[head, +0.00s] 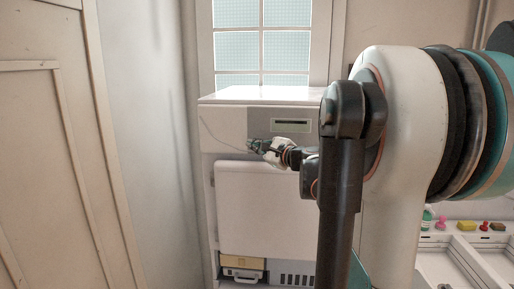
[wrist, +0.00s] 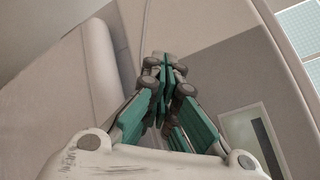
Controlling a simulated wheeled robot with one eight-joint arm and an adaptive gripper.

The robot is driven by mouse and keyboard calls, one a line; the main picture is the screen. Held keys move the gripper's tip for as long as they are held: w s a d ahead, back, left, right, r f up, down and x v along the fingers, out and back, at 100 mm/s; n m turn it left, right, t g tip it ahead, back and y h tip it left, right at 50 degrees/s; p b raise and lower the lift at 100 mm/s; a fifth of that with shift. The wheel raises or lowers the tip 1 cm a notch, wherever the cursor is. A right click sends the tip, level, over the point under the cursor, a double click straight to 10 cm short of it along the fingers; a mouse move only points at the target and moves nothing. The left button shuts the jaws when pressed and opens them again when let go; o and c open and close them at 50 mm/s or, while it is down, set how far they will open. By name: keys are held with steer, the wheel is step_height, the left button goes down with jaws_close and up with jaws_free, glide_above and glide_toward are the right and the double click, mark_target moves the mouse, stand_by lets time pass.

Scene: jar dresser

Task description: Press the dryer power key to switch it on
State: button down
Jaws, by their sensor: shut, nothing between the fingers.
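The dryer (head: 265,200) is a white box-shaped machine below the window in the head view. A grey control panel (head: 262,121) with a dark display (head: 291,125) runs along its upper front. My gripper (head: 252,145) is at the left lower part of this panel, its fingers shut and empty. In the wrist view the closed green and grey fingertips (wrist: 163,68) point at the dryer front, near the left edge of the grey panel (wrist: 215,80). I cannot make out the power key; the fingers may hide it. I cannot tell whether the tips touch the front.
A window (head: 262,50) is behind the dryer. A pale door (head: 40,150) stands at the left. A yellow box (head: 243,262) and a vented unit (head: 292,273) are below the dryer. At the lower right is a white tray (head: 445,265) with small coloured items behind it.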

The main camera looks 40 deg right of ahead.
steer(key=shift+w+d+r, duration=0.1)
steer(key=shift+w+d, duration=0.1)
steer(key=shift+d, duration=0.1)
steer(key=shift+s+a, duration=0.2)
stand_by(0.4)
steer(key=shift+s+a, duration=0.95)
steer(key=shift+a, duration=0.2)
steer(key=shift+s+a, duration=0.95)
steer(key=shift+a, duration=0.2)
